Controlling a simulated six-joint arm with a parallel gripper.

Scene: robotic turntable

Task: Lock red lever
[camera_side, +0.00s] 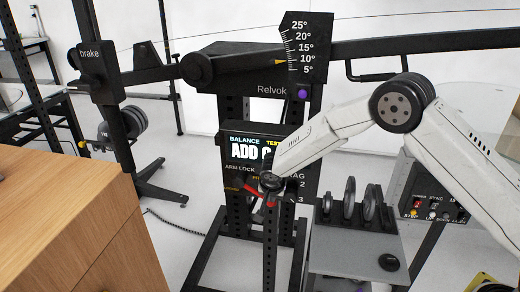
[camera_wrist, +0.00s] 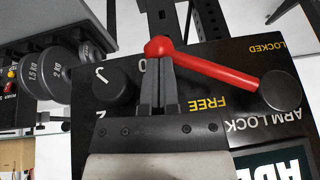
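The red lever (camera_wrist: 205,65) sits on the black control panel (camera_wrist: 235,60). It runs from a round black pivot (camera_wrist: 281,90) to a red ball end. It lies closer to the yellow FREE label (camera_wrist: 207,104) than to the LOCKED label (camera_wrist: 267,45). My gripper (camera_wrist: 158,62) is at the ball end, its two fingers side by side with a narrow gap. Whether they clasp the ball or only touch it is unclear. In the side view my gripper (camera_side: 266,190) is in front of the panel and hides much of the red lever (camera_side: 250,189).
A black knob (camera_wrist: 110,88) is beside my fingers. The lit display (camera_side: 252,150) is above the lever. Weight discs (camera_side: 350,198) stand on a grey stand to the right. A wooden cabinet (camera_side: 60,210) fills the lower left.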

